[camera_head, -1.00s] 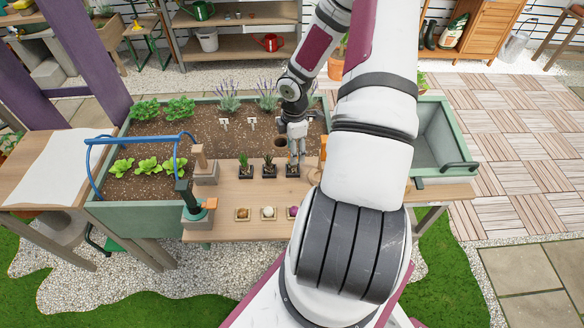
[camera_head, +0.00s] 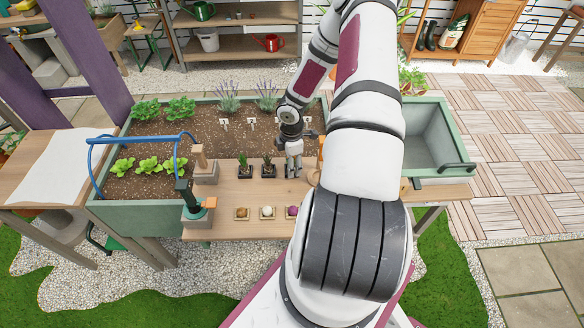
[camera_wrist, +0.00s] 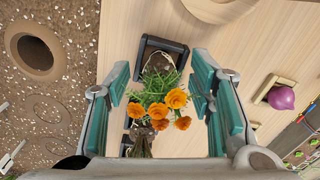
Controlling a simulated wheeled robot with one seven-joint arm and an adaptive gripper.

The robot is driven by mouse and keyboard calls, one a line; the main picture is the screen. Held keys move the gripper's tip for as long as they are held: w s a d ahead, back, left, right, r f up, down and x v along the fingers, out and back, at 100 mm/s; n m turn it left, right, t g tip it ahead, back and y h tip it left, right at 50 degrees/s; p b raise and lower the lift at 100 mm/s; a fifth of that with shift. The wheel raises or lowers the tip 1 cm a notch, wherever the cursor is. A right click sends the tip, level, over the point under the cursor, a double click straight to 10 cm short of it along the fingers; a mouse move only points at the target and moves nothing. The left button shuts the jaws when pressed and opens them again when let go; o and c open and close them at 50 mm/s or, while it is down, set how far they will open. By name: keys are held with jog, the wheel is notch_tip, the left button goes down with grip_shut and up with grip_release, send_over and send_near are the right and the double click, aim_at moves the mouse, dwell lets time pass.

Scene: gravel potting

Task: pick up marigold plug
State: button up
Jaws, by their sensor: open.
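The marigold plug (camera_wrist: 172,108) shows orange flowers and feathery green leaves in the wrist view. Its brown root ball (camera_wrist: 160,63) sits at a black holder (camera_wrist: 147,44) on the wooden bench. My gripper (camera_wrist: 160,92) is open, with one teal-padded finger on each side of the plant. A gap shows between the fingers and the foliage. In the head view my gripper (camera_head: 292,170) points down at the right end of the plug row and hides the marigold there.
Two other plugs in black holders (camera_head: 243,169) (camera_head: 268,169) stand just left. In front are small trays with bulbs, including a purple one (camera_wrist: 281,97). The soil bed (camera_head: 160,190) lies behind, with a planting hole (camera_wrist: 35,50). A green-rimmed tub (camera_head: 443,128) is at right.

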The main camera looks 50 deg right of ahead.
jog(key=shift+c, duration=0.6)
jog(key=c, duration=0.7)
jog(key=shift+o, duration=0.2)
jog(key=shift+r, duration=0.15)
